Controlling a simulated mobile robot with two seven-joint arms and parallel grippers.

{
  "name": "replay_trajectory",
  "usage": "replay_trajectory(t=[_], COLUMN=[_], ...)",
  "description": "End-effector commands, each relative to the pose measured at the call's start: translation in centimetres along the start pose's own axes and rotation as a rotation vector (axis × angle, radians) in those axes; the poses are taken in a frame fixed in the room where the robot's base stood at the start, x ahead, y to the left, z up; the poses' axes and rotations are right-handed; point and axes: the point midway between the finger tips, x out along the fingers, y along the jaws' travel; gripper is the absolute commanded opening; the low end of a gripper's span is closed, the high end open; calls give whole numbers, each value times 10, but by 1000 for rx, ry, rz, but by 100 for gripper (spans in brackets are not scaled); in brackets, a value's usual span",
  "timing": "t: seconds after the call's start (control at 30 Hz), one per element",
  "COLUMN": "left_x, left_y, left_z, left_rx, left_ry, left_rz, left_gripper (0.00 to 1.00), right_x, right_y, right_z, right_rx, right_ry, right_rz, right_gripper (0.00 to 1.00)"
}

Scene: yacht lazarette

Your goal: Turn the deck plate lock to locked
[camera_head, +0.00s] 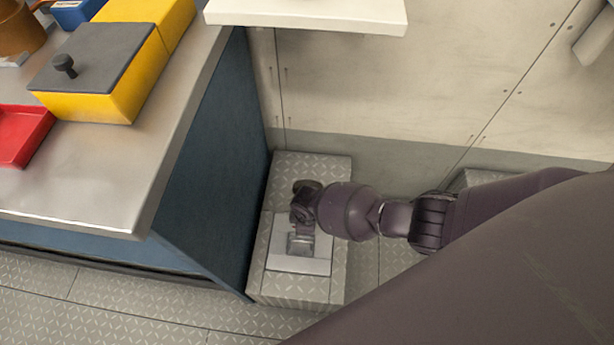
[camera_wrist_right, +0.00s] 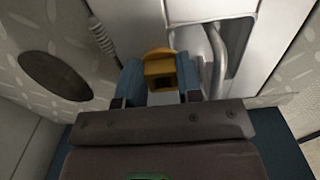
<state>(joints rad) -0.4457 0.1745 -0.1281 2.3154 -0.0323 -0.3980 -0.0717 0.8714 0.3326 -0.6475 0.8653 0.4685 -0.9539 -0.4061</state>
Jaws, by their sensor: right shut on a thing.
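The deck plate (camera_head: 288,263) is a pale smooth panel set in a raised diamond-tread box, low in the head view. A metal handle in a recess shows on it, also at the upper right of the wrist view (camera_wrist_right: 218,55). My right gripper (camera_head: 301,218) is over the far part of the plate and hides what it holds there. In the right wrist view, my right gripper (camera_wrist_right: 160,80) is shut on a yellow-orange lock knob (camera_wrist_right: 158,54), with a blue-grey finger on either side. I cannot tell the lock's setting. My left gripper is not in view.
A blue cabinet side (camera_head: 215,170) stands close left of the box, under a metal worktop (camera_head: 110,190). The worktop holds a yellow box with a grey lid (camera_head: 85,60) and a red tray (camera_head: 22,135). A white shelf (camera_head: 310,14) juts out above. A pale wall is behind.

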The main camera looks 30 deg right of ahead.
Motion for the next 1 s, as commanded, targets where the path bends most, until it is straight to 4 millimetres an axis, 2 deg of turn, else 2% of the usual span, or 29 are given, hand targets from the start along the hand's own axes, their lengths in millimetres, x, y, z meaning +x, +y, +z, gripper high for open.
replay_trajectory(t=[0.1,0.13,0.27,0.53,0.63,0.8,1.0], left_x=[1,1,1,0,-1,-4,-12], left_y=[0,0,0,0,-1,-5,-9], left_z=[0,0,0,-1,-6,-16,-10], left_rx=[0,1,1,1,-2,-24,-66], left_ry=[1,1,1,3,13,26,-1], left_rz=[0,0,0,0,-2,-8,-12], left_gripper=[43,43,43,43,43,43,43], right_x=[1,1,0,-1,-7,-35,-74], right_y=[-2,-2,-1,0,1,5,6], right_z=[-1,-1,-1,0,-1,-4,-4], right_rx=[2,2,1,0,0,0,0], right_ry=[2,2,2,1,3,9,11], right_rz=[-3,-3,-3,-1,2,9,11], right_gripper=[9,38,57,58,58,58,58])
